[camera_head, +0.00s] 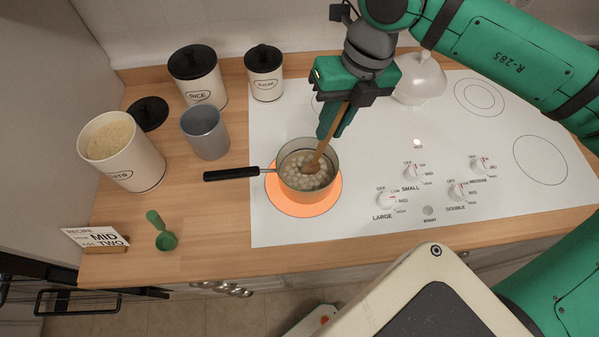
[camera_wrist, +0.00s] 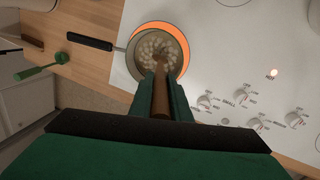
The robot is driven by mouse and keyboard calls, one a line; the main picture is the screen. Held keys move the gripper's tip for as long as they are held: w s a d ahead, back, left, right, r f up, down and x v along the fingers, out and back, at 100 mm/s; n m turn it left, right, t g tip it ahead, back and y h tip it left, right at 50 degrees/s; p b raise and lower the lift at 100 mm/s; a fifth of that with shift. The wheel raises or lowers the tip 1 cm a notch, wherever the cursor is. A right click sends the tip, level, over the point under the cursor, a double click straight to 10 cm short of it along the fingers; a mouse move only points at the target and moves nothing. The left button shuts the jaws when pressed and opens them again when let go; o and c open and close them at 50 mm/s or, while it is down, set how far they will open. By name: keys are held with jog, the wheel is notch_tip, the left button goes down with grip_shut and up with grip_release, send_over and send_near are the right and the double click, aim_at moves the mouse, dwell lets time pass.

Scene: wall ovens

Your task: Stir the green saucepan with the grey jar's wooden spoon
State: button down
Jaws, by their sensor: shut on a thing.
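A saucepan (camera_head: 294,186) with a dull grey-green outside and a black handle stands on a glowing orange ring of the white cooktop. Pale round pieces in liquid fill its bottom; it also shows in the wrist view (camera_wrist: 143,61). My gripper (camera_head: 328,130) is above the pan, shut on the wooden spoon (camera_head: 318,152), which is tilted with its head down in the pan. In the wrist view the spoon (camera_wrist: 160,98) runs from between my fingers (camera_wrist: 160,100) into the pan. The grey jar (camera_head: 205,133) stands left of the cooktop, with no spoon seen in it.
Left on the wooden counter are a RICE canister (camera_head: 199,80), a SUGAR canister (camera_head: 264,75), an open canister (camera_head: 122,152), a black lid (camera_head: 148,113), a green scoop (camera_head: 163,235) and a recipe card (camera_head: 96,237). A white kettle-like vessel (camera_head: 420,80) stands behind. Knobs (camera_head: 387,199) lie right of the pan.

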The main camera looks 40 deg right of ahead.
jog(key=shift+w+a, duration=0.2)
jog(key=shift+a, duration=0.15)
jog(key=shift+r, duration=4.15)
notch_tip(320, 180, up, 5)
jog(key=shift+w, duration=0.1)
